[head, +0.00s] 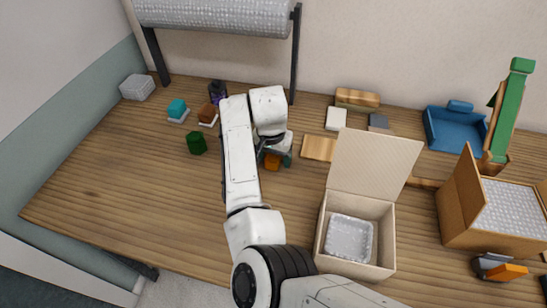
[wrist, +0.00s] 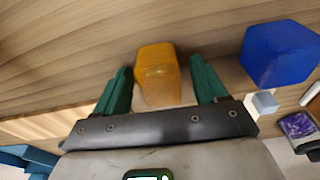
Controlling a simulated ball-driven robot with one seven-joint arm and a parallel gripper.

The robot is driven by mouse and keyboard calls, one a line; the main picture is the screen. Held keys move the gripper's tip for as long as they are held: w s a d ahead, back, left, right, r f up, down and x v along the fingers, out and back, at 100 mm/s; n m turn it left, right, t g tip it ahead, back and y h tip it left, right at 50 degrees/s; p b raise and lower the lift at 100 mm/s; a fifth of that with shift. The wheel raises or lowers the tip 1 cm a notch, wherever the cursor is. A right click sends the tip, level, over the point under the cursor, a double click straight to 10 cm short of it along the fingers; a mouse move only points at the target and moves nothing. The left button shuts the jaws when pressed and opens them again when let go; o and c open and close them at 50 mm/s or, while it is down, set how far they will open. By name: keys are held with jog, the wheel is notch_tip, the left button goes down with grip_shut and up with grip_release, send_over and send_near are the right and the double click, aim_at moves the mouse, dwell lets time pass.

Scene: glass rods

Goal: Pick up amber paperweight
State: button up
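The amber paperweight (wrist: 157,75) is a faceted orange-yellow block on the wooden bench. It shows in the wrist view between the two green fingers of my gripper (wrist: 160,66). The gripper is open, with a narrow gap on the left side of the paperweight and a wider one on the right. In the head view the paperweight (head: 272,162) is partly hidden beneath my gripper (head: 274,157).
A blue block (wrist: 280,52) lies to the right in the wrist view. In the head view a green block (head: 196,143) stands left of my arm. A wooden board (head: 319,148) and an open box (head: 384,238) holding a clear tray (head: 349,238) are to the right.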

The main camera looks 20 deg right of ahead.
jog(key=shift+r, duration=0.1)
jog(key=c, duration=1.2)
jog(key=shift+o, duration=0.2)
